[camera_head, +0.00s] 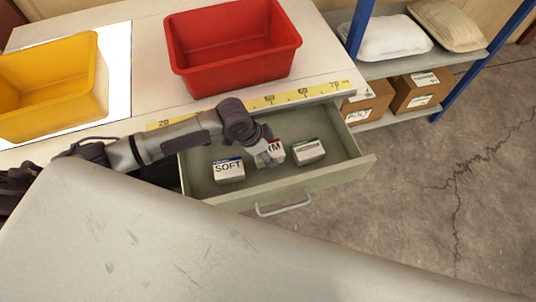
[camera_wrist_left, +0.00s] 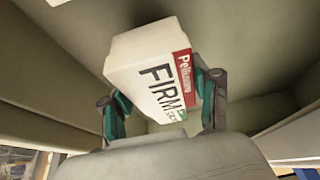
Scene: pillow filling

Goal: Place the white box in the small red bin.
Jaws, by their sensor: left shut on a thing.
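Three white boxes are in the open drawer area. The middle one, a white box with a red label and the word FIRM (camera_wrist_left: 150,75), is between the fingers of my left gripper (camera_head: 266,154). In the left wrist view my left gripper (camera_wrist_left: 162,108) is shut on this box, one finger on each side. In the head view the gripper partly hides the FIRM box (camera_head: 275,147). I cannot tell whether the box touches the drawer floor. The red bin (camera_head: 235,81) stands on the table behind the drawer and looks empty. My right gripper is not in view.
In the drawer (camera_head: 338,172), a blue-labelled SOFT box (camera_head: 229,172) lies left and a green-labelled box (camera_head: 308,152) right. A yellow bin (camera_head: 50,115) stands at the left. A yellow ruler (camera_head: 290,97) runs along the table edge. A shelf (camera_head: 390,68) holds pillows and cartons.

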